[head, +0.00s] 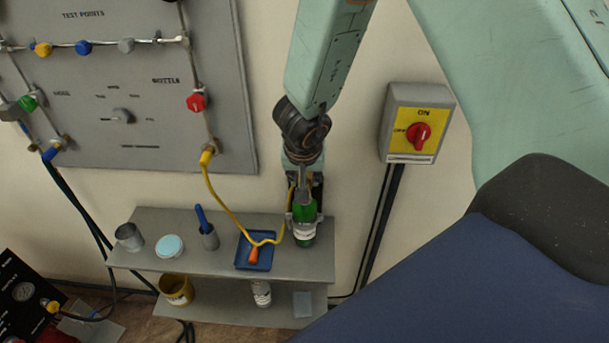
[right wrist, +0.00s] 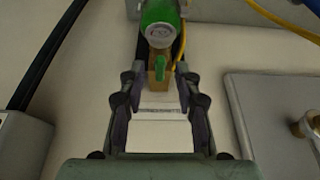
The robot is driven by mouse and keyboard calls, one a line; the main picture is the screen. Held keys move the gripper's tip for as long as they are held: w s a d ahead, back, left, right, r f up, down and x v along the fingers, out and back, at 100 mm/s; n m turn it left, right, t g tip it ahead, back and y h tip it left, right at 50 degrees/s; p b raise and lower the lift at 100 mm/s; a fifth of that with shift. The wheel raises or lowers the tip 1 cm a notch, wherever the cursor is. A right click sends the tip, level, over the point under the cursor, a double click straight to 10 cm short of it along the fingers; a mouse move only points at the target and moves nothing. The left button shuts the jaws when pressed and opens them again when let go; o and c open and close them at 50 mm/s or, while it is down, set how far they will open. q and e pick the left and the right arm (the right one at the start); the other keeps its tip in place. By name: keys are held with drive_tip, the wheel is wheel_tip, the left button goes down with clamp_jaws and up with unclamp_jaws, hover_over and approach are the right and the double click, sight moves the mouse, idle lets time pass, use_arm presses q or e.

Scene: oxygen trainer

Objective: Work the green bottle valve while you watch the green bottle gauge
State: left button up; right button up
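The green bottle (head: 304,222) stands upright at the right end of the shelf, with a white label. In the right wrist view the bottle (right wrist: 160,10) is at the top, with a round pale gauge (right wrist: 159,33) in front. I cannot read its needle. Below the gauge is a brass valve body with a green valve handle (right wrist: 160,70). My right gripper (right wrist: 158,88) is open, its fingers apart on either side of the valve, with no clear contact. In the head view the right gripper (head: 303,190) is above the bottle and hides its top. My left gripper is not in view.
The shelf (head: 190,255) also holds a blue tray (head: 242,255), a metal cup (head: 129,237) and other small items. A yellow hose (head: 218,200) runs from the grey panel (head: 130,130) towards the bottle. A switch box (head: 416,122) is on the wall to the right.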

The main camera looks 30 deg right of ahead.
drive_tip(key=v, duration=1.2)
idle(0.3)
idle(0.3)
idle(0.4)
idle(0.4)
